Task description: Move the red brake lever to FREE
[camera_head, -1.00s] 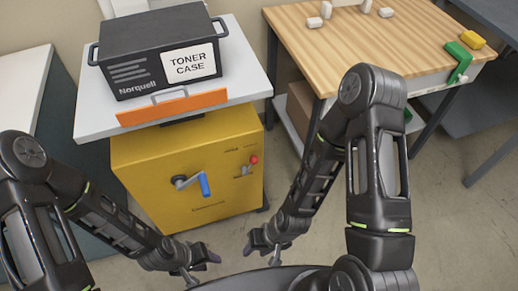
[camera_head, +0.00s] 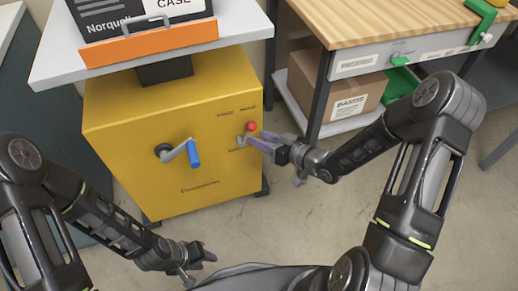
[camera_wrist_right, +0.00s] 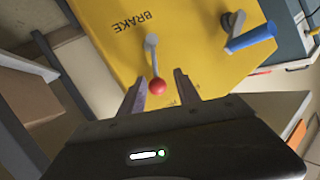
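The red brake lever (camera_head: 252,127) is on the upper right of the yellow cabinet's front (camera_head: 212,175). In the right wrist view its red ball knob (camera_wrist_right: 157,86) and grey stem (camera_wrist_right: 151,55) show beside the word BRAKE. My right gripper (camera_head: 259,142) is at the lever in the head view. In the wrist view its two fingers (camera_wrist_right: 158,82) are apart, with the knob between or just beyond their tips; contact cannot be told. My left gripper (camera_head: 207,253) is low in front of the cabinet, away from the lever; its opening is unclear.
A crank with a blue handle (camera_head: 194,153) sits left of the lever on the same face. A toner case (camera_head: 140,12) rests on the table top above, behind an orange bar (camera_head: 150,43). A wooden workbench (camera_head: 375,22) with a cardboard box (camera_head: 330,85) below stands right.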

